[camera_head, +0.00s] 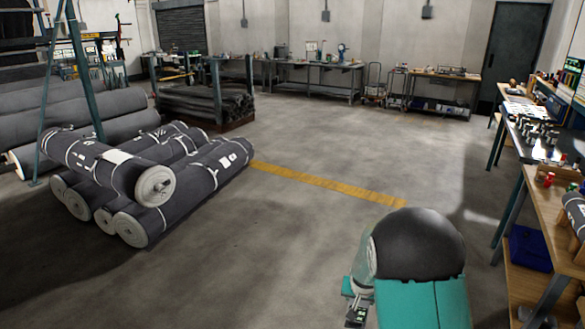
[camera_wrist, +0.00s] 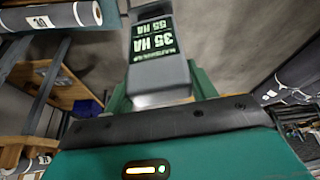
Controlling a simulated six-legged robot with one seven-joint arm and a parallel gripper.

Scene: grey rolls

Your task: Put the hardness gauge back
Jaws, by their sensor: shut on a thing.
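The hardness gauge (camera_wrist: 160,72) is a grey block with a dark label with green print reading 35 HA and 55 HA. It fills the upper middle of the wrist view. My gripper (camera_wrist: 158,92) is shut on it, with teal fingers on both sides of its lower end. In the head view my gripper (camera_head: 357,300) is low at the front, over open floor, partly hidden behind my arm. A small dark part with a green mark, likely the gauge (camera_head: 356,315), shows at its end. The gauge's place of return cannot be told.
A wooden bench (camera_head: 560,212) stands at the right, with a blue bin (camera_head: 530,247) on its lower shelf and a dark roll on top. A dark bench with small items (camera_head: 540,138) lies beyond. Stacked grey rolls (camera_head: 150,185) lie at the left. The middle floor is clear.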

